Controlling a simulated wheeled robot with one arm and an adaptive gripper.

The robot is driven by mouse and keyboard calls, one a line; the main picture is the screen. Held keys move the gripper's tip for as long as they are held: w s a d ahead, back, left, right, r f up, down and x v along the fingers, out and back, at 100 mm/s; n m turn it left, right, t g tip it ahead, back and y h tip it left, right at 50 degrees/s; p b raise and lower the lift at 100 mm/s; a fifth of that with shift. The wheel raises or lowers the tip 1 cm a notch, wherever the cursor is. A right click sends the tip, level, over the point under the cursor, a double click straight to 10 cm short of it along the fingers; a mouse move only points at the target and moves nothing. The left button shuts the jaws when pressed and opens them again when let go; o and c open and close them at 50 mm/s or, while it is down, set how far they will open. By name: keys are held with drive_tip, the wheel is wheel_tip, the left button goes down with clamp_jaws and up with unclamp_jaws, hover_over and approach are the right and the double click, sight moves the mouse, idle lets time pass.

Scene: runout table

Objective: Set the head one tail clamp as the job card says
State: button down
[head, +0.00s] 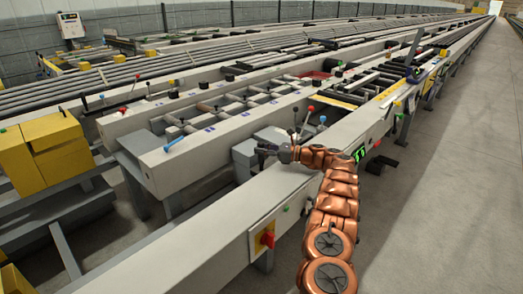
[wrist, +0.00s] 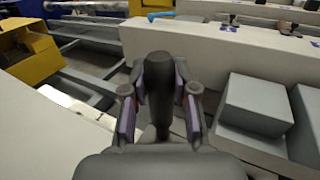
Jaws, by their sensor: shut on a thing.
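My gripper (head: 268,150) reaches left over the long pale beam, at the end of my copper-coloured arm. In the wrist view my gripper (wrist: 158,108) is shut on an upright dark grey handle (wrist: 158,78) with a rounded top and a narrower lower part. Its foot is hidden by my gripper. A blue-handled lever (head: 175,141) lies on the pale machine face to the left; the blue handle (wrist: 160,15) also shows at the top of the wrist view. I cannot tell which part is the tail clamp. No readable job card shows.
Levers with a red knob (head: 311,108) and a blue knob (head: 322,119) stand just beyond my gripper. A red switch on a yellow plate (head: 267,238) is on the near beam. Grey blocks (wrist: 255,103) stand at right. The right floor (head: 455,190) is clear.

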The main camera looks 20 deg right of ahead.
idle(0.3)
drive_tip(key=c, duration=0.9)
unclamp_jaws()
drive_tip(key=v, duration=1.2)
